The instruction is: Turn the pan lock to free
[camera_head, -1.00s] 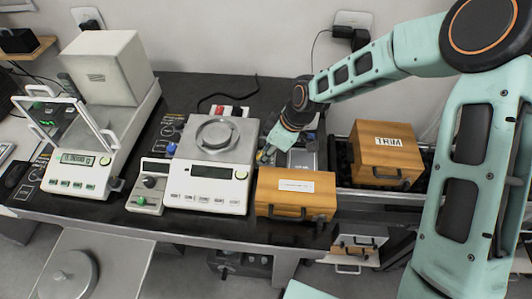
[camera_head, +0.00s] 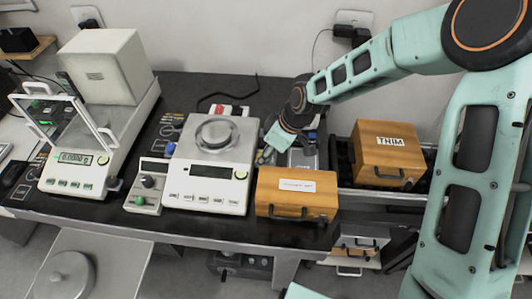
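A balance with a round metal pan (camera_head: 214,134) stands in the middle of the dark bench, its display dark. A small control box (camera_head: 145,190) with a black knob (camera_head: 148,182) and a green knob (camera_head: 140,200) stands at its left. A blue knob (camera_head: 169,149) shows at the balance's left edge, and a red part (camera_head: 224,110) behind it. I cannot tell which of these is the pan lock, and no lock setting can be read. My gripper (camera_head: 264,156) points down just right of the balance, behind the front wooden box. Its fingertips are small and partly hidden.
A wooden box (camera_head: 296,194) stands at the bench front, below my gripper in the picture. Another box (camera_head: 388,156), labelled TRIM, stands right. A glass-doored balance (camera_head: 75,177) with a lit display stands left. A cable lies on the bare bench (camera_head: 200,85) behind.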

